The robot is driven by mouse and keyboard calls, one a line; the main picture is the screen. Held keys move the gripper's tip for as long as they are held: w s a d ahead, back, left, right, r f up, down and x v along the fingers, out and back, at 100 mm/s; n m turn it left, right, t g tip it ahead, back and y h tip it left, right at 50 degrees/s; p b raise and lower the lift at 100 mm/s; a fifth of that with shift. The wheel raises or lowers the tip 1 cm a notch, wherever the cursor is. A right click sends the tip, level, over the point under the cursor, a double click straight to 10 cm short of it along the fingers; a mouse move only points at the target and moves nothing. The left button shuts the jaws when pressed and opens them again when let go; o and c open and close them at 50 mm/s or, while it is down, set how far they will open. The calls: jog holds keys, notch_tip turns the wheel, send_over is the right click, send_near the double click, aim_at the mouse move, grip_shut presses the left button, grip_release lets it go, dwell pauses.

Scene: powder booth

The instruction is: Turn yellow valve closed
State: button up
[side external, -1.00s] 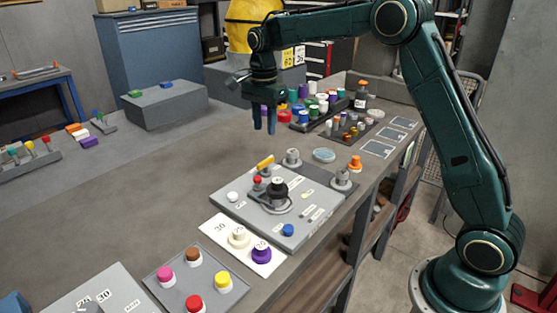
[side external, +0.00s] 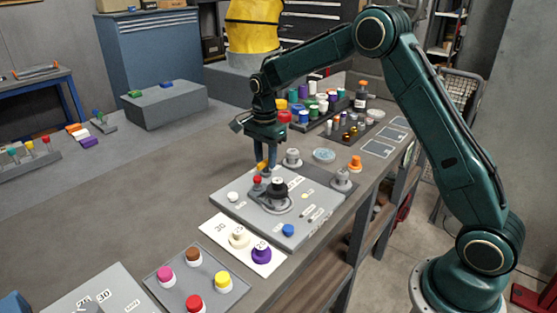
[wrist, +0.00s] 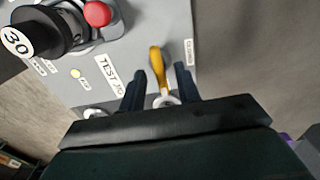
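The yellow valve (wrist: 158,62) is a lever handle on a pale round base, at the edge of the grey test panel (wrist: 130,40). In the wrist view it lies between the two dark fingers of my gripper (wrist: 161,83), with gaps on both sides. My gripper is open and holds nothing. In the side view my gripper (side external: 265,160) points down at the back edge of the panel (side external: 250,205), and its fingers partly hide the yellow valve (side external: 261,166). I cannot tell the exact height of the fingertips.
A red button (wrist: 97,13) and a black knob marked 30 (wrist: 40,32) stand beside the valve on the panel. A metal fitting (side external: 292,158) stands behind the panel.

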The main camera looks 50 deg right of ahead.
grip_shut()
jog(key=shift+n, duration=0.4)
jog(key=n, duration=0.7)
jog(key=shift+n, duration=0.4)
jog(key=n, duration=0.4)
jog(key=shift+n, duration=0.3)
jog(key=n, duration=0.4)
jog(key=shift+n, duration=0.4)
